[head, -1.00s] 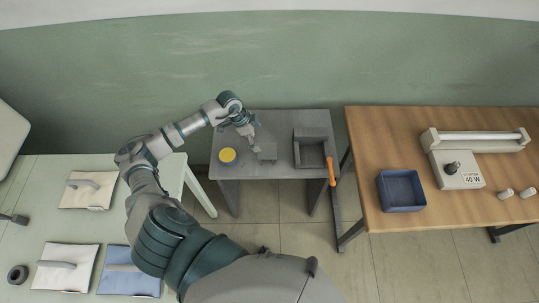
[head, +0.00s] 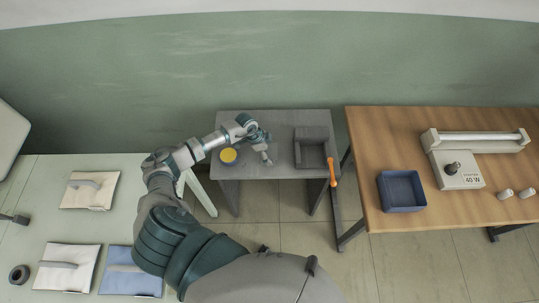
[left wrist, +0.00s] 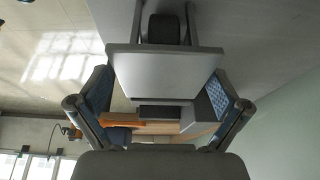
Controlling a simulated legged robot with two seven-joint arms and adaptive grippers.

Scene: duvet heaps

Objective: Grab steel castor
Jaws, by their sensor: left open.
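The steel castor shows in the left wrist view, with its flat grey plate (left wrist: 165,62) and a dark wheel (left wrist: 160,28) in a fork. In the head view it is mostly hidden by my left gripper (head: 265,154), at the front middle of the small grey table (head: 285,172). In the left wrist view the fingers of my left gripper (left wrist: 161,76) stand open on either side of the plate. I cannot tell whether they touch it. My right gripper is not in view.
A yellow-topped round tin (head: 228,156) stands left of the gripper. A grey open bin (head: 312,165) stands to the right, with an orange handle (head: 332,172) at the table edge. A wooden table (head: 420,135) with a blue bin (head: 403,206) is further right.

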